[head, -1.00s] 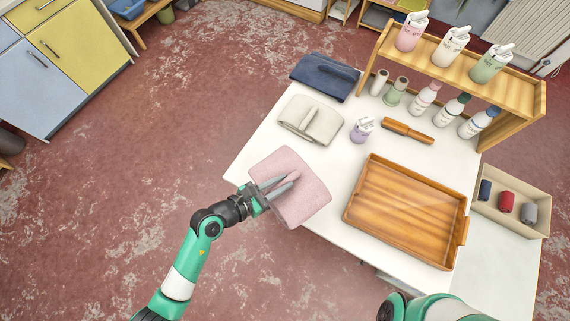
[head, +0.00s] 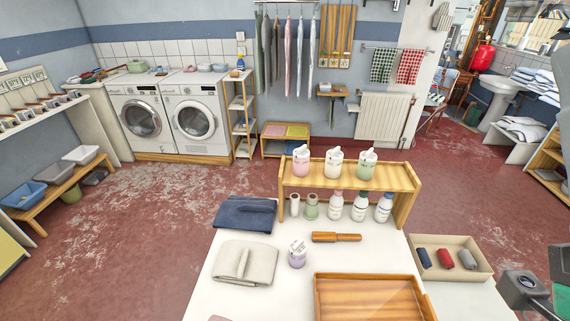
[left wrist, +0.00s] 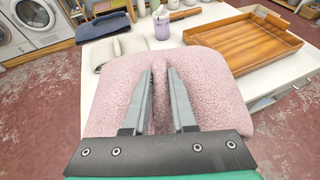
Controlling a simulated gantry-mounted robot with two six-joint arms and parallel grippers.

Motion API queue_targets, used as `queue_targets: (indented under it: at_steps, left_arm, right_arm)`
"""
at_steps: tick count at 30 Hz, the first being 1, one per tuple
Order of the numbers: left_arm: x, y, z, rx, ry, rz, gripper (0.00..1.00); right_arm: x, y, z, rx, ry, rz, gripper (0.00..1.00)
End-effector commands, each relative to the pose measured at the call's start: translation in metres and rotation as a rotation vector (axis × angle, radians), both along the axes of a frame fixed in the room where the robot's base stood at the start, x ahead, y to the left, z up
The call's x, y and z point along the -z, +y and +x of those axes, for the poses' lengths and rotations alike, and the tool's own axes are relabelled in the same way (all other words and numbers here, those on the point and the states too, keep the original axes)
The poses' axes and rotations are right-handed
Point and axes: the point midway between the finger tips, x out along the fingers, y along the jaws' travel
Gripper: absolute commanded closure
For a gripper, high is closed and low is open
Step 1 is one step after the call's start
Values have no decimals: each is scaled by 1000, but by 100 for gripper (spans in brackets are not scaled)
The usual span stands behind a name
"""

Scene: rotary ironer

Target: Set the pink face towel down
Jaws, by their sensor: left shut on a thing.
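The pink face towel (left wrist: 215,95) fills the middle of the left wrist view. My left gripper (left wrist: 160,78) is shut on a raised fold of it, one finger on each side. The towel is broad and roughly level, at the near end of the white table (left wrist: 165,38). I cannot tell whether its underside touches the table. In the head view only a sliver of pink shows at the bottom edge, and the left gripper is out of frame. Part of my right arm shows at the right edge, but its gripper does not.
A folded beige towel (head: 245,263), a navy towel (head: 245,214) and a lilac bottle (head: 297,256) lie or stand beyond. A wooden tray (head: 318,300) is to the right. A brush (head: 336,237), a bottle shelf (head: 350,178) and a box of rolls (head: 484,262) are further off.

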Motion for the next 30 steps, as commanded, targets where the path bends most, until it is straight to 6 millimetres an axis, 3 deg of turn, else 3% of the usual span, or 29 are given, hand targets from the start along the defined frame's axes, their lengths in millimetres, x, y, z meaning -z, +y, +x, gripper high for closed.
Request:
queue_targets:
  at_steps: [6,15,17,21,30]
  left_arm:
    - [-45,41,27,-81,-9,1,100]
    - [-83,72,35,-114,-7,0,100]
    - [-89,74,33,-106,-4,0,100]
    - [-74,62,20,-69,6,-3,100]
    - [-131,63,8,-71,-1,-1,100]
  right_arm:
    - [0,0,0,0,0,0,50]
    - [0,0,0,0,0,0,50]
    - [0,0,0,0,0,0,50]
    - [0,0,0,0,0,0,50]
    - [-56,0,0,0,0,0,50]
